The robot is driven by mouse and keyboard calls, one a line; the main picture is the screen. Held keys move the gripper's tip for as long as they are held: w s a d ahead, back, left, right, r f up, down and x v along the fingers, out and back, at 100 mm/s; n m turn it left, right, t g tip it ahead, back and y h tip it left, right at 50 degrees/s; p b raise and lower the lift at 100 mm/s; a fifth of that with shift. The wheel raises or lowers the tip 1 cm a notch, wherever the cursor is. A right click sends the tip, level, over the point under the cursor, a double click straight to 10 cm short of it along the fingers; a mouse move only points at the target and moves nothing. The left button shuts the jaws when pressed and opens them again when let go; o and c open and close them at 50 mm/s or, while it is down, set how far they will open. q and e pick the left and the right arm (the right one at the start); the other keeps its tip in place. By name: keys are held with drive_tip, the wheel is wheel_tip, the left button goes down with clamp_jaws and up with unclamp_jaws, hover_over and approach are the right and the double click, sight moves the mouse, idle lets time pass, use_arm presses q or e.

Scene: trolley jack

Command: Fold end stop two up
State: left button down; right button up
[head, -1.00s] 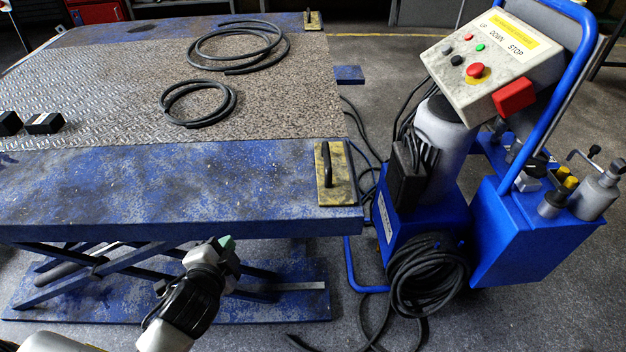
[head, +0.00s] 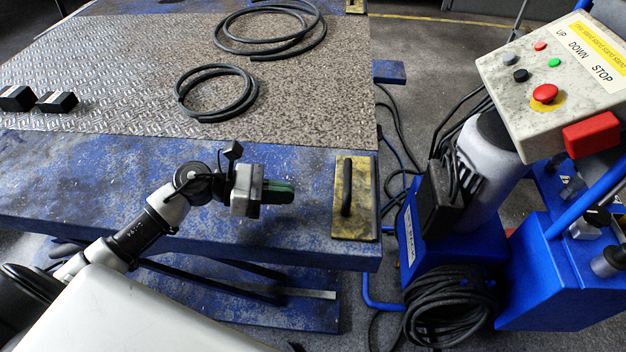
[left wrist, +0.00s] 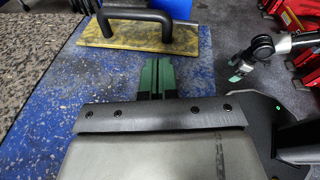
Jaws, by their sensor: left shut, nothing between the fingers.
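A yellow end-stop plate with a black bar handle (head: 351,198) lies flat on the near right corner of the blue lift table (head: 300,170). It also shows at the top of the left wrist view (left wrist: 140,37). A second such plate (head: 355,6) is at the far right corner, cut off by the frame. I cannot tell which is number two. My left gripper (head: 292,192) is shut and empty, above the table just left of the near plate, its green fingers pointing at it, apart from the handle. My right gripper (left wrist: 236,77) shows small in the left wrist view.
Two black cable coils (head: 217,93) (head: 270,30) and black blocks (head: 58,102) lie on the table's grey tread surface. A blue control trolley with a button box (head: 555,75) stands to the right. Cables and a coiled hose (head: 455,305) lie between it and the table.

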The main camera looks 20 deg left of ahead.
use_arm(q)
drive_tip(key=x, duration=0.9)
drive_tip(key=shift+s+d+r+p, duration=0.1)
drive_tip(key=shift+d+p, duration=0.05)
drive_tip(key=shift+p, duration=0.25)
use_arm(e)
drive_tip(key=shift+s+d+f, duration=0.15)
drive_tip(key=shift+s+f, duration=0.85)
drive_tip(key=shift+f, duration=0.2)
drive_tip(key=shift+r, duration=0.1)
